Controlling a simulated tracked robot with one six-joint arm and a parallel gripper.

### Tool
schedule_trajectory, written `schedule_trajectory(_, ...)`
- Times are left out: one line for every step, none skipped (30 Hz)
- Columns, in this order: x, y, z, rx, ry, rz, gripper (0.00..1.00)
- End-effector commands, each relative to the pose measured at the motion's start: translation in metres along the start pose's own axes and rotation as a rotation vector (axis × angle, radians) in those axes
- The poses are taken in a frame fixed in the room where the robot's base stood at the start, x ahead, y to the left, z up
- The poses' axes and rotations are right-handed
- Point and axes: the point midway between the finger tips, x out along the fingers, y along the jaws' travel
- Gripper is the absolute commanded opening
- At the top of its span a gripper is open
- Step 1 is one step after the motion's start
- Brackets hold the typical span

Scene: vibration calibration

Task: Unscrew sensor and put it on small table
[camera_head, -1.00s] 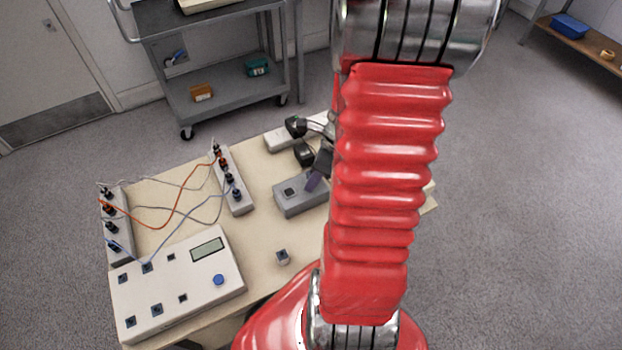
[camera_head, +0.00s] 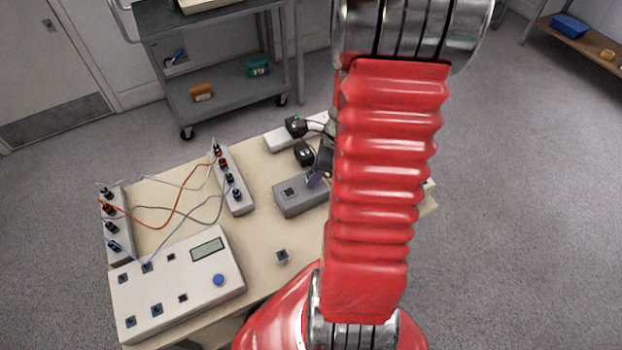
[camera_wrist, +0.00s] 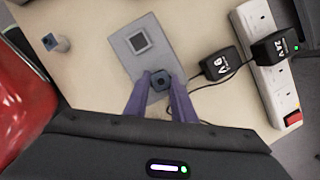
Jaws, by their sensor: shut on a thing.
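In the wrist view, the sensor (camera_wrist: 161,80), a small dark blue-grey piece, sits between the purple fingertips of my gripper (camera_wrist: 160,84). The fingers are shut on it, at the near end of a grey box (camera_wrist: 166,49) with a square socket. I cannot tell whether the sensor still touches the box. In the head view the grey box (camera_head: 290,205) stands on the cream table (camera_head: 262,225). My gripper (camera_head: 314,181) is at its right end, mostly hidden behind my red arm, and the sensor is hidden there.
A small grey block (camera_head: 283,257) stands on the table; it also shows in the wrist view (camera_wrist: 56,43). A white meter box (camera_head: 180,285) and wired terminal strips (camera_head: 236,195) are at left. Black plugs (camera_wrist: 222,64) and a power strip (camera_wrist: 268,70) lie close by. A grey trolley (camera_head: 220,95) stands behind.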

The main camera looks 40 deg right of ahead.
Motion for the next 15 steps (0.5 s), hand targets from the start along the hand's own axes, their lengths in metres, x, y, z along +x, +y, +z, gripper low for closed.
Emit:
schedule_trajectory(0.0005, -0.0007, -0.0001, -0.049, 0.0, 0.016, 0.0)
schedule_trajectory(0.0004, -0.001, 0.0, -0.079, 0.0, 0.026, 0.0)
schedule_trajectory(0.0004, -0.0015, 0.0, -0.12, 0.0, 0.038, 0.0)
schedule_trajectory(0.0006, -0.0015, 0.0, -0.147, 0.0, 0.046, 0.0)
schedule_trajectory(0.0007, -0.0012, 0.0001, -0.168, 0.0, 0.054, 0.0)
schedule_trajectory(0.0006, -0.0013, 0.0001, -0.189, 0.0, 0.061, 0.0)
schedule_trajectory(0.0005, -0.0014, 0.0, -0.2, 0.0, 0.063, 0.0)
schedule_trajectory(0.0004, -0.0015, 0.0, -0.206, 0.0, 0.065, 0.0)
schedule_trajectory(0.0003, -0.0014, -0.0001, -0.209, 0.0, 0.065, 0.0)
schedule_trajectory(0.0003, -0.0014, -0.0001, -0.209, 0.0, 0.065, 0.0)
schedule_trajectory(0.0003, -0.0014, -0.0001, -0.209, 0.001, 0.065, 0.0)
schedule_trajectory(0.0003, -0.0013, -0.0001, -0.208, 0.001, 0.065, 0.0)
schedule_trajectory(0.0003, -0.0014, -0.0001, -0.208, 0.001, 0.065, 0.0)
schedule_trajectory(0.0003, -0.0013, -0.0001, -0.208, 0.001, 0.065, 0.0)
schedule_trajectory(0.0003, -0.0014, -0.0001, -0.209, 0.001, 0.065, 0.0)
